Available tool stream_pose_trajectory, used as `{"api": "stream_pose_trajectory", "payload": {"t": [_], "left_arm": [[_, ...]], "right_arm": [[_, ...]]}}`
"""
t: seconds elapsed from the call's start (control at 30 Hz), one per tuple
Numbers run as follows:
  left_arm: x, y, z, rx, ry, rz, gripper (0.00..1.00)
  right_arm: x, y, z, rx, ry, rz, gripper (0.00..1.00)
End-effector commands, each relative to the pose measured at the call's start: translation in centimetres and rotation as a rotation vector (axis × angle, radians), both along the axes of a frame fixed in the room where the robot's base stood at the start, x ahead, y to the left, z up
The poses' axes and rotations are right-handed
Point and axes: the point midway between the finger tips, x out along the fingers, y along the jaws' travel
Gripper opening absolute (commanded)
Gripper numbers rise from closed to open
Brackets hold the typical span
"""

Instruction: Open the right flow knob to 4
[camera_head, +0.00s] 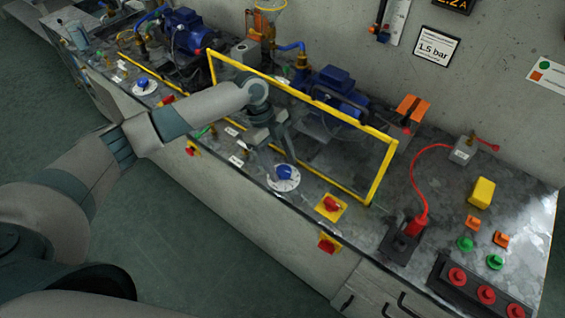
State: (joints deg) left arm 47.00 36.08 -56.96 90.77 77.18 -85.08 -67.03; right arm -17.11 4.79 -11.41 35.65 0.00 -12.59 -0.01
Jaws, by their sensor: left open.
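The right flow knob (284,173) is a blue knob on a round white dial (284,184) at the front edge of the bench, near the middle of the view. The dial's marks are too small to read, so I cannot tell its setting. My left gripper (271,154) is over the bench just behind and above this knob, fingers pointing down, open and empty. It looks apart from the knob. A similar blue knob on a white dial (143,85) is further left. My right gripper is not in view.
A yellow guard frame (318,88) stands behind the knob, with blue pumps (340,93) behind it. A red switch on a yellow plate (331,206) is right of the dial. A red cable (418,180) and push buttons (465,243) are further right.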

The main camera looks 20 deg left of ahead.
Motion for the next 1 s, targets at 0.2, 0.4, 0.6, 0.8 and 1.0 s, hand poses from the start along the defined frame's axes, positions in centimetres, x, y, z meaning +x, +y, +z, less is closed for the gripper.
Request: {"api": "stream_pose_trajectory", "payload": {"t": [0.2,0.4,0.6,0.8,1.0], "left_arm": [[-0.17,-0.38,-0.9,-0.001,0.0,0.0,0.55],[-0.16,-0.38,-0.95,0.0,0.0,0.0,0.55],[-0.16,-0.37,-0.93,0.0,0.0,0.0,0.21],[-0.16,-0.36,-0.9,0.0,0.001,0.002,0.14],[-0.18,-0.32,-0.79,0.0,0.001,0.028,0.14]], "right_arm": [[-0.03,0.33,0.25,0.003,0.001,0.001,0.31],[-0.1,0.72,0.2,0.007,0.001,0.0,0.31],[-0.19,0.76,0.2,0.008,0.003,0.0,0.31],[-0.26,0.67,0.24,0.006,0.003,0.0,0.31],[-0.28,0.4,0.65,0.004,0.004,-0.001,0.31]]}}
